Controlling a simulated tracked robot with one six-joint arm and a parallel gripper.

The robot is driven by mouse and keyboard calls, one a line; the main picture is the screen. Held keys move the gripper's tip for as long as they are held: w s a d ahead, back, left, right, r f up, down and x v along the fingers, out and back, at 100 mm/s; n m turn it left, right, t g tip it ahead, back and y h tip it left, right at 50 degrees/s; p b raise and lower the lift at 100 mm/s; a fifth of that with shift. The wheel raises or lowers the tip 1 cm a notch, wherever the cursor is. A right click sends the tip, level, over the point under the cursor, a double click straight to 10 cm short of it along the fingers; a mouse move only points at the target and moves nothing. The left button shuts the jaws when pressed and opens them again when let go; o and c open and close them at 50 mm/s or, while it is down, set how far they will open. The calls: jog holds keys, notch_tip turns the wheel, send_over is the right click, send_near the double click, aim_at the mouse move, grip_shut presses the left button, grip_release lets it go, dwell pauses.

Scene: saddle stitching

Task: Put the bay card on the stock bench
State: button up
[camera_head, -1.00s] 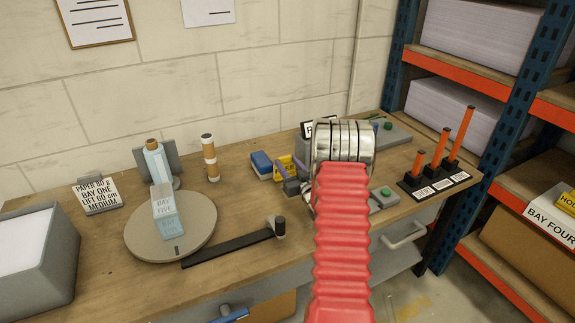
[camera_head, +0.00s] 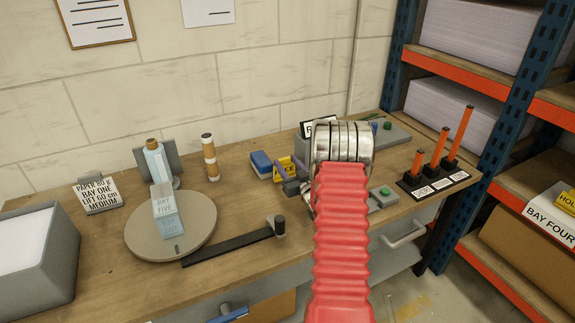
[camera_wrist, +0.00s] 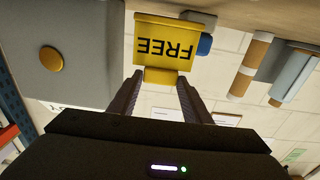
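A yellow card marked FREE (camera_wrist: 162,45) stands just beyond my fingertips in the wrist view, its lettering upside down there. It looks like the bay card, though no frame labels it so. My gripper (camera_wrist: 160,78) is open, with one dark finger on each side of the card's narrow yellow tab. I see no clear contact. My red arm and wrist hide part of the bench behind them.
A blue block (camera_head: 261,162) sits close behind the yellow card. Orange pegs (camera_head: 442,150) stand right, before the shelving (camera_head: 505,130).

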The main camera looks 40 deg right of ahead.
jog(key=o, duration=0.4)
jog(key=shift+s+f, duration=0.1)
jog(key=shift+f, duration=0.6)
jog(key=shift+c, duration=0.2)
jog(key=shift+r, duration=0.3)
jog(key=shift+s+r, duration=0.1)
jog(key=shift+s, duration=0.15)
jog(key=v, duration=1.1)
jog(key=shift+r, duration=0.45)
jog(key=shift+a, duration=0.1)
